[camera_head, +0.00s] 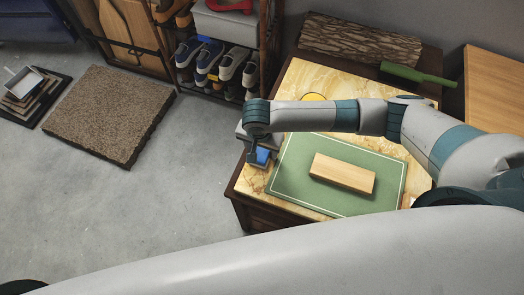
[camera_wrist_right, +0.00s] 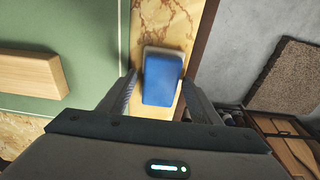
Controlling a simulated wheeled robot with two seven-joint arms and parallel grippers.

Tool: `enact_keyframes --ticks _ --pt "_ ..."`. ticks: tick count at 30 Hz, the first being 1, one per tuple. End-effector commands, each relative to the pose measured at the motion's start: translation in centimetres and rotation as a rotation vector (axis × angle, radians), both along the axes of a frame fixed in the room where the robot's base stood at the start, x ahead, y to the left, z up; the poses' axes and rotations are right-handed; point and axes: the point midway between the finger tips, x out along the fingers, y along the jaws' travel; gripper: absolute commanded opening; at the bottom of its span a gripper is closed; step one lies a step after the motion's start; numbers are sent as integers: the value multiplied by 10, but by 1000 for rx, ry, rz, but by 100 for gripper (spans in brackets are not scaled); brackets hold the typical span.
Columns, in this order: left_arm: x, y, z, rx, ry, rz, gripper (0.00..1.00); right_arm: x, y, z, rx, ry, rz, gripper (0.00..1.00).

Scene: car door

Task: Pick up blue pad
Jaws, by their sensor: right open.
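The blue pad (camera_head: 262,156) lies at the left edge of the marble-patterned table top (camera_head: 305,78), beside the green mat. In the right wrist view the blue pad (camera_wrist_right: 161,79) has a pale border at its far end and lies between the two fingers. My right gripper (camera_head: 257,158) is above the pad, pointing down at it, and partly covers it in the head view. In the wrist view the right gripper (camera_wrist_right: 160,97) is open, with one finger on each side of the pad. I cannot tell whether the fingers touch it. My left gripper is out of view.
A wooden block (camera_head: 342,173) lies on the green mat (camera_head: 290,182) beside the pad. A green bottle-like object (camera_head: 412,74) and a log-like block (camera_head: 360,40) are at the back. A shoe rack (camera_head: 228,85) stands behind left. Grey floor is free left of the table.

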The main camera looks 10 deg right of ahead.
Motion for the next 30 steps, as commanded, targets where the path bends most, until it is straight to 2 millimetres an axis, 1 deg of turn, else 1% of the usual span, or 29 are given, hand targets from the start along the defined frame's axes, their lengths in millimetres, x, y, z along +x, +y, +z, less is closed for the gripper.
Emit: enact_keyframes --ticks 10,11,12,14,15,25,30 --pt "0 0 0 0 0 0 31 0 0 0 0 0 0 58" --pt "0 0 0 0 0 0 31 0 0 0 0 0 0 51" --pt "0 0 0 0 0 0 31 0 0 0 0 0 0 41" --pt "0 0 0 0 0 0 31 0 0 0 0 0 0 27" --pt "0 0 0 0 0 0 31 0 0 0 0 0 0 25" --pt "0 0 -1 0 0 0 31 0 1 2 2 -1 0 24" --pt "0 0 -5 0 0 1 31 0 1 12 3 -1 0 24"
